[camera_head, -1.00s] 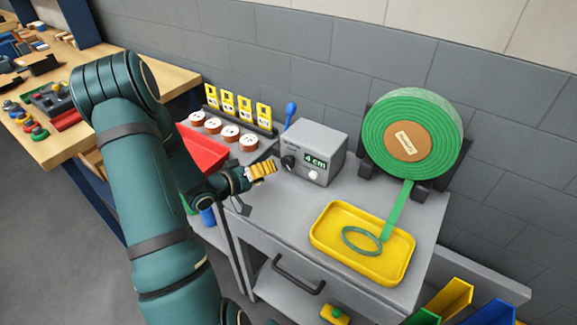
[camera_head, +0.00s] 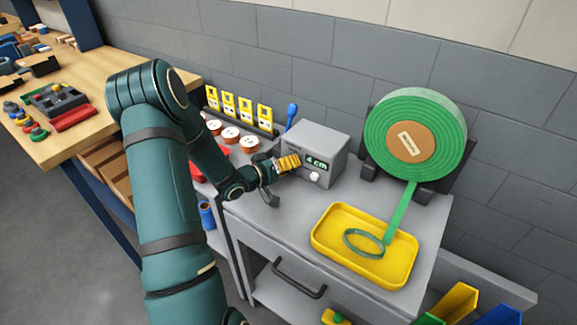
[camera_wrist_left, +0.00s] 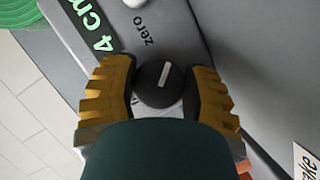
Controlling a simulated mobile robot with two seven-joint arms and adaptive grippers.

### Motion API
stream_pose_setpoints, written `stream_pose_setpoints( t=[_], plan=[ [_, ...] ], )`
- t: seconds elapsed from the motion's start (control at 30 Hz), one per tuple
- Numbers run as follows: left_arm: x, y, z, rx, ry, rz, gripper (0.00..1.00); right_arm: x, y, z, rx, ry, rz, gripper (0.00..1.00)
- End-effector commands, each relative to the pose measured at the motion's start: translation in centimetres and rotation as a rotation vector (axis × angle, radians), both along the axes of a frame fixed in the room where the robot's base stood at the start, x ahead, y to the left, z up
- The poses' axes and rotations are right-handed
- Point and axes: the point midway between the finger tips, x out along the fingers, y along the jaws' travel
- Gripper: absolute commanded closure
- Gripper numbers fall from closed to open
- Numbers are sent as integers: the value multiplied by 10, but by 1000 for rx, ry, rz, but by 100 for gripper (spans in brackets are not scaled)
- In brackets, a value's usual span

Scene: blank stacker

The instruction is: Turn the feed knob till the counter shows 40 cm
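The feed box (camera_head: 322,146) is a grey unit with a green display (camera_head: 317,164) that reads 4 cm. In the left wrist view its black feed knob (camera_wrist_left: 158,84) carries a white pointer line, and the display (camera_wrist_left: 92,30) also shows. My left gripper (camera_head: 290,161) has yellow ribbed fingers and is at the box's front, hiding the knob in the head view. In the left wrist view the fingers (camera_wrist_left: 158,88) stand on either side of the knob, open, with narrow gaps. My right gripper is not in view.
A white button (camera_head: 314,177) sits below the display, with "zero" printed nearby in the wrist view. A green tape roll (camera_head: 440,135) feeds a strip into a yellow tray (camera_head: 330,245). White-topped spools (camera_head: 231,135) and yellow cards (camera_head: 246,108) stand left of the box.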

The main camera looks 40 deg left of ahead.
Motion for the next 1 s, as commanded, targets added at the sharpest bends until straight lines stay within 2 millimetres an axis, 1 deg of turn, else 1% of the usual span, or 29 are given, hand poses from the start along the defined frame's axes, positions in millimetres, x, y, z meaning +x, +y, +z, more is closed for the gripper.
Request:
stream_pose_setpoints(
  t=[0.03,0.07,0.27,0.47,0.67,1.0],
  plan=[
    [0,0,0,0,0,0,82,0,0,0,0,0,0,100],
    [0,0,0,0,0,0,87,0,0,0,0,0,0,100],
    [0,0,0,6,0,0,87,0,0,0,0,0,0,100],
    [0,0,0,58,6,0,87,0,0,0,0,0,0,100],
    [0,0,0,182,20,-2,87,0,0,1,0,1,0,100],
    [0,0,-1,494,55,-2,87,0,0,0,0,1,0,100]
  ],
)
